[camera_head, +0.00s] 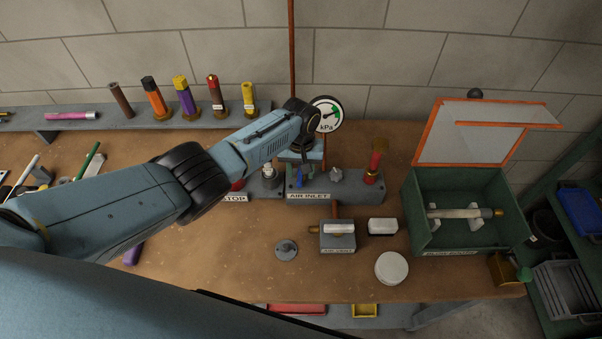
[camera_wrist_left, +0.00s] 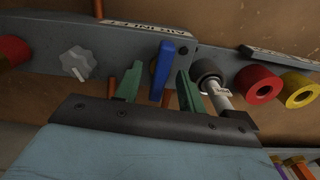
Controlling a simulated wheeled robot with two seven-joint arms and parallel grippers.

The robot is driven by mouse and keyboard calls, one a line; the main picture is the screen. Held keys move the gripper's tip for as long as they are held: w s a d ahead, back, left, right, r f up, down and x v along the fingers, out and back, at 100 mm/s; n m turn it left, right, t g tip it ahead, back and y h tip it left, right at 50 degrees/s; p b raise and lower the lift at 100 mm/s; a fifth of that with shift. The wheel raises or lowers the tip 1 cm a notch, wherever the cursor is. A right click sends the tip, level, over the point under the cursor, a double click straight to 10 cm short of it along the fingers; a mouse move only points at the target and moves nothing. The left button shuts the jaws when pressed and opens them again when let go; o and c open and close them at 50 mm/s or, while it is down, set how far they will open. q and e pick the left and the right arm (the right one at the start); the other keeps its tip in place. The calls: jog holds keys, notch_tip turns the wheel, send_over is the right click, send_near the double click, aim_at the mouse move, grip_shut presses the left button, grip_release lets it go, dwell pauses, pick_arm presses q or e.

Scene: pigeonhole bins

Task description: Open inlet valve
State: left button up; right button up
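The grey AIR INLET block (camera_head: 345,188) stands on the bench, and its label and face show upside down in the left wrist view (camera_wrist_left: 112,40). A blue lever (camera_wrist_left: 162,70) sticks up from it, and a small part shows in the head view (camera_head: 299,177). My left gripper (camera_wrist_left: 160,88) is open, its green fingers on either side of the blue lever with a gap on each side. In the head view my left gripper (camera_head: 300,172) reaches down over the block, partly hidden by its wrist. My right gripper is not in view.
A kPa gauge (camera_head: 326,114) stands just behind the wrist. A grey knob (camera_head: 336,175) and a red-topped post (camera_head: 375,164) are on the block's right. A green open box (camera_head: 464,240) stands at right. A round white lid (camera_head: 391,268) lies in front.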

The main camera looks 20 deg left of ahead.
pick_arm(q)
jog(key=shift+r, duration=2.95)
